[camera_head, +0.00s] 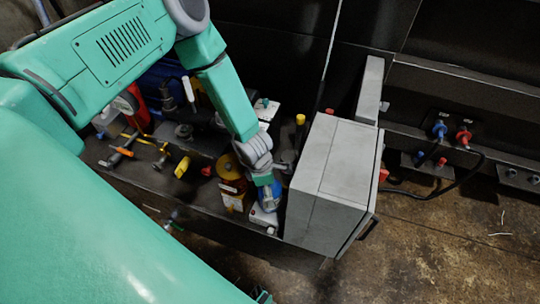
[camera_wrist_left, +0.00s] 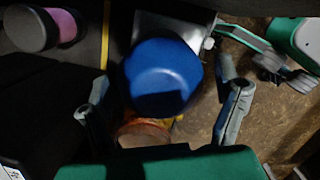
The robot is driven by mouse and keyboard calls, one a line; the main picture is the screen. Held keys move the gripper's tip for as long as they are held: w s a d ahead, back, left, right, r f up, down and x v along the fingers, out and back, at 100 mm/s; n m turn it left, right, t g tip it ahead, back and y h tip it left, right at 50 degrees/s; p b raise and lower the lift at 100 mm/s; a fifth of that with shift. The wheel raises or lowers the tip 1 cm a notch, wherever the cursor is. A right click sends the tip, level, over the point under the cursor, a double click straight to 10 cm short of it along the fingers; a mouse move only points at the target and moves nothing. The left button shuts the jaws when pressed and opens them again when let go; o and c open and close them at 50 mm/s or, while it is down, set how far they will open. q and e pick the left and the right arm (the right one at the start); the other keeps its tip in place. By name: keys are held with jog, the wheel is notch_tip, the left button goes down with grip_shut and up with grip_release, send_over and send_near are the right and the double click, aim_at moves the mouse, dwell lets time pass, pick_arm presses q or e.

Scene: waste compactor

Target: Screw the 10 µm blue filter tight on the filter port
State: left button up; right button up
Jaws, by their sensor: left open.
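The blue filter (camera_head: 270,197) is a round blue cup beside the grey box, below my left gripper (camera_head: 265,180). It also shows from its rounded end in the left wrist view (camera_wrist_left: 162,75). There my left gripper's fingers (camera_wrist_left: 164,104) are spread open, one on each side of the filter, with a visible gap on both sides. A pale block (camera_head: 264,217) lies right by the filter; it shows behind the filter in the wrist view (camera_wrist_left: 172,22). The joint between filter and port is hidden, so I cannot tell how they meet.
The large grey box (camera_head: 328,180) stands close to the right of the filter. A yellow-and-orange round part (camera_head: 230,168) sits close to the left. Yellow handles (camera_head: 182,167) and other fittings fill the bench further left. Blue and red connectors (camera_head: 451,133) are on the right wall.

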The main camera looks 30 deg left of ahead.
pick_arm(q)
jog(key=n, duration=0.2)
jog(key=n+b, duration=0.1)
jog(key=n, duration=0.1)
jog(key=shift+d+f+t+y, duration=0.1)
jog(key=shift+t+y, duration=0.2)
jog(key=n+b, duration=0.1)
jog(key=n, duration=0.3)
jog(key=shift+y, duration=0.4)
jog(key=shift+n, duration=1)
jog(key=c, duration=1.3)
jog(key=shift+o, duration=0.2)
jog(key=m, duration=0.1)
jog(key=m+p, duration=0.1)
jog(key=m, duration=0.1)
jog(key=shift+w+r, duration=0.1)
jog(key=shift+r, duration=0.15)
jog(key=shift+f+m+h+p, duration=0.15)
jog(key=shift+m+h+p, duration=0.25)
jog(key=shift+m, duration=1.3)
jog(key=o, duration=1.4)
jog(key=shift+c, duration=0.2)
jog(key=shift+c, duration=0.5)
